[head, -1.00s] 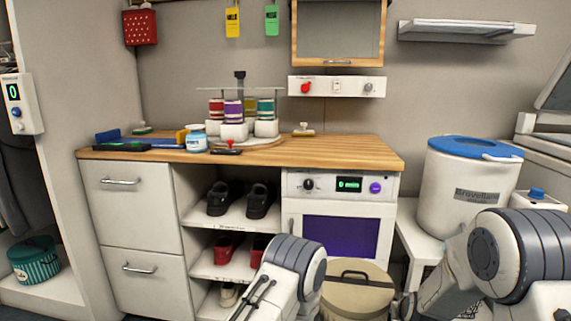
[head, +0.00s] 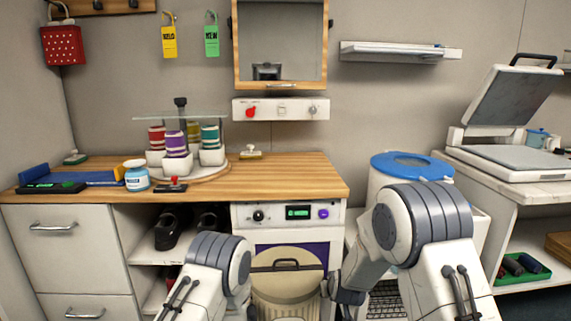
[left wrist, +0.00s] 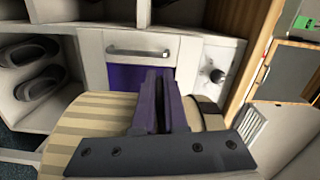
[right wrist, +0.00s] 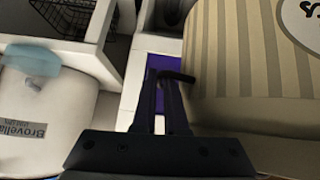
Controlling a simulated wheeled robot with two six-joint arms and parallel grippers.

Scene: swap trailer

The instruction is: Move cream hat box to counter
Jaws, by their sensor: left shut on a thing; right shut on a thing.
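The cream hat box (head: 285,292), with a dark handle on its lid, is between my two arms in front of the purple-windowed oven in the head view. Its striped side shows in the left wrist view (left wrist: 95,120) and the right wrist view (right wrist: 245,60). My left gripper (left wrist: 157,95) is shut on the box's left side. My right gripper (right wrist: 165,90) is shut on its right side. The box's bottom is out of view. The wooden counter (head: 290,175) is above and behind the box, with its right part bare.
A white tub with a blue lid (head: 412,166) stands right of the counter.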

